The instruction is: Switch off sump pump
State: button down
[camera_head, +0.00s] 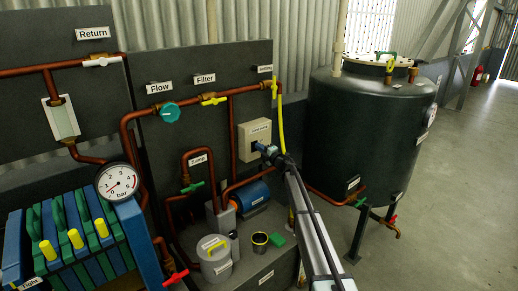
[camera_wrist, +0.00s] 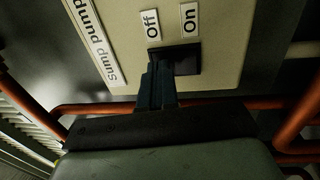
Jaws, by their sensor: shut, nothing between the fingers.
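The sump pump switch box (camera_head: 247,132) is a cream box on the dark panel, right of the pipes in the head view. In the wrist view the box (camera_wrist: 228,62) carries a "Sump pump" label (camera_wrist: 94,35), an "Off" label (camera_wrist: 150,24) and an "On" label (camera_wrist: 190,20). A black switch (camera_wrist: 184,60) sits below these labels. My gripper (camera_head: 264,149) is shut and empty, right at the box face. In the wrist view my gripper's fingertips (camera_wrist: 156,72) overlap the left, Off-side part of the switch. I cannot tell whether they touch it, nor the switch's position.
Copper pipes (camera_head: 232,91) run around the box, with a yellow-handled valve (camera_head: 213,100) above. A blue motor (camera_head: 250,197) and a grey canister (camera_head: 214,260) stand below. A large dark tank (camera_head: 365,130) stands to the right. Open floor (camera_head: 460,210) lies beyond it.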

jog(key=s+d+r, duration=0.1)
jog(key=s+d, duration=0.8)
jog(key=shift+s+r, duration=0.2)
jog(key=shift+r, duration=0.1)
jog(key=shift+d, duration=0.15)
